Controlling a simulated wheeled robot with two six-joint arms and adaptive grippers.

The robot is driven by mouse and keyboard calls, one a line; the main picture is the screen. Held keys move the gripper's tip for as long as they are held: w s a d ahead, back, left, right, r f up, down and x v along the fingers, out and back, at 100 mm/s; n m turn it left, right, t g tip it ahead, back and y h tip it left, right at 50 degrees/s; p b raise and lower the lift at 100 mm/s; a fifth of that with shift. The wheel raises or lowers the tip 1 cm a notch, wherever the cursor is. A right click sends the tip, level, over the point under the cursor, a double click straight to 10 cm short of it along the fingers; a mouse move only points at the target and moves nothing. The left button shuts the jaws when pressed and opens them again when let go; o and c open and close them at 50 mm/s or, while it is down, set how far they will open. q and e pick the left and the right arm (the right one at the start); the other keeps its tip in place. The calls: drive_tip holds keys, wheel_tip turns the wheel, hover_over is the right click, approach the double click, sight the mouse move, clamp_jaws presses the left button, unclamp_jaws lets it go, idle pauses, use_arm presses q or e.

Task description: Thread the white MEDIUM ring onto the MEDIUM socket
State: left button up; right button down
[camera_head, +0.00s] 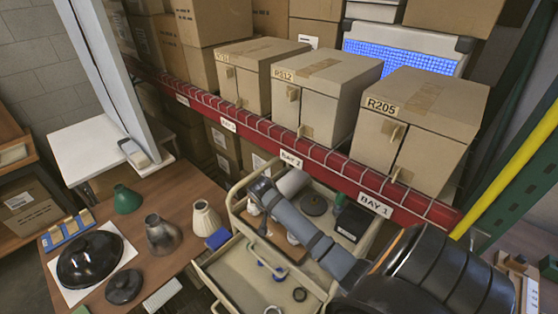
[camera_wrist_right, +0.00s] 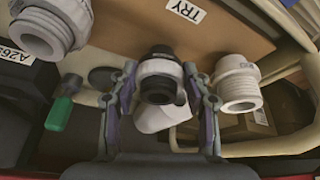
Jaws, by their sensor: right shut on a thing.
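My right gripper (camera_wrist_right: 160,85) has its two fingers against opposite sides of a white ring (camera_wrist_right: 160,68). The ring sits around or directly in front of a black socket (camera_wrist_right: 160,50); I cannot tell how far it is over it. A white threaded socket (camera_wrist_right: 238,85) stands to the right in the wrist view, and a grey threaded one (camera_wrist_right: 48,25) at upper left. I cannot tell which is the MEDIUM socket by size. In the head view my right gripper (camera_head: 258,188) is over the cart's upper end, where ring and socket are too small to tell. My left gripper is out of view.
The beige cart (camera_head: 232,268) holds a blue clip (camera_head: 268,268), a dark ring (camera_head: 300,294) and a black box (camera_head: 352,222). The wooden table (camera_head: 180,268) at left holds lamp shades and a black dome (camera_head: 90,258). A red shelf beam (camera_head: 262,128) runs behind the cart.

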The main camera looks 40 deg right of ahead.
drive_tip(key=shift+w+r, duration=0.15)
drive_tip(key=c, duration=1)
unclamp_jaws()
drive_tip(key=shift+w+m+g, duration=0.1)
drive_tip(key=shift+m+g, duration=0.2)
drive_tip(key=shift+m, duration=0.5)
drive_tip(key=o, duration=0.5)
drive_tip(key=shift+w+f, duration=0.25)
drive_tip(key=shift+s, duration=0.15)
drive_tip(key=shift+s+r, duration=0.1)
drive_tip(key=shift+r, duration=0.05)
drive_tip(key=v, duration=0.7)
drive_tip(key=shift+a+r, duration=0.15)
